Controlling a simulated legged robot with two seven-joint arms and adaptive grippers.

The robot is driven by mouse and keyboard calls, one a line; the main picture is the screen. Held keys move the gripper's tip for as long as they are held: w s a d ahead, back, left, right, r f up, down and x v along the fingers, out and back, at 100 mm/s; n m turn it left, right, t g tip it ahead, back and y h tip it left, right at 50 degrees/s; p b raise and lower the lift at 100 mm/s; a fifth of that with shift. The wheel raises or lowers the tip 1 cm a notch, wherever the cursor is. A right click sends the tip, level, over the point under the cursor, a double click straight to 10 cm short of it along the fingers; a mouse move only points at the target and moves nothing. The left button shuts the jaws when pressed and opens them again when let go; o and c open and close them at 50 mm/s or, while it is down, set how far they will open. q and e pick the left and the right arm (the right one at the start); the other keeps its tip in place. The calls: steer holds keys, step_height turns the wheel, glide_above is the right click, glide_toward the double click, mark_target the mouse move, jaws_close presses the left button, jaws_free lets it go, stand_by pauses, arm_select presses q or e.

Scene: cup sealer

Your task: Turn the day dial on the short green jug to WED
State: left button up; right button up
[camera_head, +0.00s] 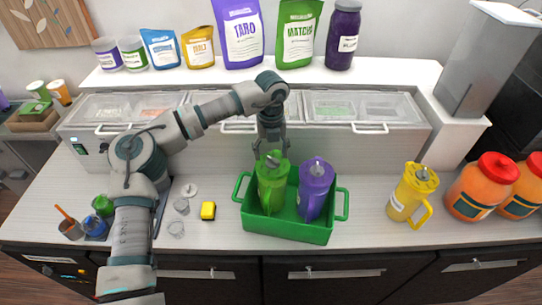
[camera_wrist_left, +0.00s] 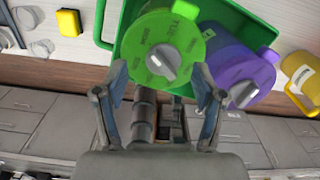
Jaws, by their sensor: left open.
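A green jug (camera_head: 272,188) stands in a green tray with handles (camera_head: 283,232). In the left wrist view, the green jug's lid (camera_wrist_left: 178,42) carries a grey dial knob (camera_wrist_left: 163,62) with day lettering around it; I cannot tell which day it points to. A purple jug (camera_head: 315,190) stands beside it in the tray, and it also shows in the left wrist view (camera_wrist_left: 238,62). My left gripper (camera_head: 271,150) is above the green jug, pointing down. In the left wrist view the left gripper (camera_wrist_left: 160,105) has its fingers spread apart, with nothing between them. My right gripper is not in view.
A yellow jug (camera_head: 412,192) stands to the right of the tray. A yellow block (camera_head: 208,210) and small clear cups lie to the left. Orange jars with red lids (camera_head: 483,187) stand far right. Lidded bins (camera_head: 345,108) run along the back.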

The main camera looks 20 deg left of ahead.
arm_select(q)
steer(key=shift+s+d+f, duration=0.1)
steer(key=shift+d+f, duration=0.2)
steer(key=shift+f, duration=0.55)
steer(key=shift+d+f, duration=0.25)
steer(key=shift+a, duration=0.1)
steer(key=shift+a, duration=0.3)
steer(key=c, duration=1.1)
